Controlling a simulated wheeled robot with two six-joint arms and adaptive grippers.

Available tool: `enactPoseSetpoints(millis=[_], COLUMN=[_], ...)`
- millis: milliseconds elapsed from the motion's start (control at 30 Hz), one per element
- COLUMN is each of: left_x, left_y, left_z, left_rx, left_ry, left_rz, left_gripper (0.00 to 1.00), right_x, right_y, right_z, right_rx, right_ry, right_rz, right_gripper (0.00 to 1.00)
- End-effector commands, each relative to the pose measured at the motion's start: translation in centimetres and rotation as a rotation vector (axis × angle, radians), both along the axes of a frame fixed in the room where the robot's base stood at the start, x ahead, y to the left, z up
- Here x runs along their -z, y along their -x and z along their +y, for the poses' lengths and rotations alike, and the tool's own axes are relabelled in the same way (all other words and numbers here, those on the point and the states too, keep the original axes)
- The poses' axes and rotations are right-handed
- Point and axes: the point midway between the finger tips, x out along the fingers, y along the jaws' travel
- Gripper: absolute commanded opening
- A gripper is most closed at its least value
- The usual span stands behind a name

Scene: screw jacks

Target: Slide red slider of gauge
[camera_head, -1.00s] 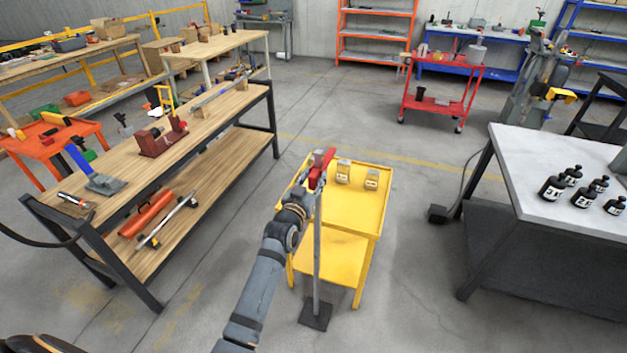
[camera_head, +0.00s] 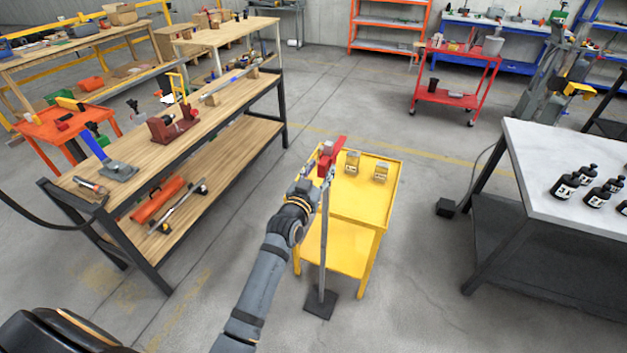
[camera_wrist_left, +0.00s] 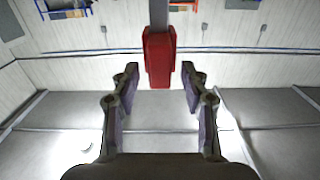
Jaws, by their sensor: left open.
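The gauge is a thin grey upright post (camera_head: 324,240) on a dark square base (camera_head: 320,304) on the floor. Its red slider (camera_head: 328,161) is at the upper part of the post. My left gripper (camera_head: 317,172) is beside the slider and partly overlaps it in the head view. In the left wrist view my left gripper (camera_wrist_left: 160,74) is open, and the red slider (camera_wrist_left: 159,58) shows centred between its fingertips with a gap on each side. I cannot tell how deep it sits between them. My right gripper is not in view.
A wooden workbench (camera_head: 215,118) is at left and a grey-topped table (camera_head: 530,155) at right. Open floor (camera_head: 420,290) lies between the cart and that table.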

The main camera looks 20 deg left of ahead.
Motion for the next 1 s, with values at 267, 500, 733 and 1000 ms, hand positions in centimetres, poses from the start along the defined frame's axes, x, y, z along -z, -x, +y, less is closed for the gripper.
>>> enactPoseSetpoints(millis=[267, 500, 733, 1000], left_x=[0.0, -0.1, -0.1, 0.2], left_y=[6.8, 9.5, 9.6, 9.6], left_z=[0.2, 0.3, 0.3, 0.3], left_rx=[0.0, 0.0, 0.0, 0.0], left_ry=[0.001, 0.0, 0.0, 0.0], left_rz=[0.001, -0.002, -0.003, 0.003], left_gripper=[0.45, 0.45, 0.45, 0.45], right_x=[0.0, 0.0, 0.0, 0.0], right_y=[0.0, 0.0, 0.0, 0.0], right_z=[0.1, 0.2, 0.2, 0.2], right_rx=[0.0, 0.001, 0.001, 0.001], right_ry=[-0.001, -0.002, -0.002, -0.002], right_rz=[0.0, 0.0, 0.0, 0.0], right_gripper=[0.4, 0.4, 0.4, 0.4])
